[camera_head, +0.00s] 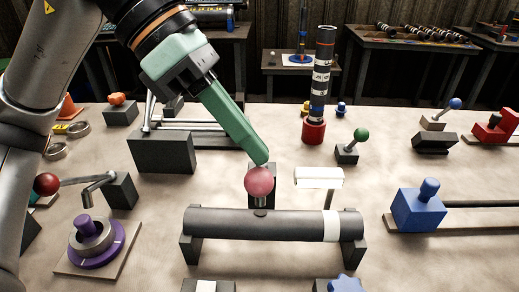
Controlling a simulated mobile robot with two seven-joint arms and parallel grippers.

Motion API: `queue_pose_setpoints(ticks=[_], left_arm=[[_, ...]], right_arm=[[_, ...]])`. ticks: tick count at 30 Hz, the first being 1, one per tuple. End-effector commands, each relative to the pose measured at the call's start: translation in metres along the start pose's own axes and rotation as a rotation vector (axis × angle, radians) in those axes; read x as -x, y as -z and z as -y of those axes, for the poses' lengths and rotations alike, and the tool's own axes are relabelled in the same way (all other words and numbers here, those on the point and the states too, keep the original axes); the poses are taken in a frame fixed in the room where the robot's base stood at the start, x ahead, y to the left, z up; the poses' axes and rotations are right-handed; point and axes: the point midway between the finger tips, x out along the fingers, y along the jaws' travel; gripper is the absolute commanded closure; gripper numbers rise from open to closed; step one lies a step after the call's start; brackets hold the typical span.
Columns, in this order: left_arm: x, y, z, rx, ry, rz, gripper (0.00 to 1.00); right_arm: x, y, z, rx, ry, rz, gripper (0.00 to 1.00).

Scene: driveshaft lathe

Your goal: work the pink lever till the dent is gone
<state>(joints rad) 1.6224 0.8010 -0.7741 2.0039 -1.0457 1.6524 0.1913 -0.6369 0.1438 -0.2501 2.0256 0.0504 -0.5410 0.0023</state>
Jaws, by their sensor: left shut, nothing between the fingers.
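The pink lever's round knob (259,182) is in the middle of the head view, just behind a dark shaft. My left gripper (261,161), with green fingers, comes down from the upper left. It is shut and empty, its tip at the top of the pink knob; I cannot tell if they touch. My right gripper is not in view.
A white roller-like piece (319,178) stands right of the knob. A green-knobbed lever (361,135), a blue block (418,208) on a rail and a striped upright cylinder (322,75) are farther right. A red-knobbed lever (47,184) and a purple dial (95,245) are at left.

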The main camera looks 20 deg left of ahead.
Motion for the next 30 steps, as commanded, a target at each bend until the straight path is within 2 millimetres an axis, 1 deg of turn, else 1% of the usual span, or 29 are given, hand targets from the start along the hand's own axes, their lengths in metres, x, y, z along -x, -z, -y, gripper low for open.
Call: queue_pose_setpoints(ticks=[1, 30], left_arm=[[-0.003, 0.001, 0.001, -0.001, 0.005, -0.002, 1.00], [-0.013, 0.007, 0.007, -0.003, 0.009, -0.004, 1.00]], right_arm=[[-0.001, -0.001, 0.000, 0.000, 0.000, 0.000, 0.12], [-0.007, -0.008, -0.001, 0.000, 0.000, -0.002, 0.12]])
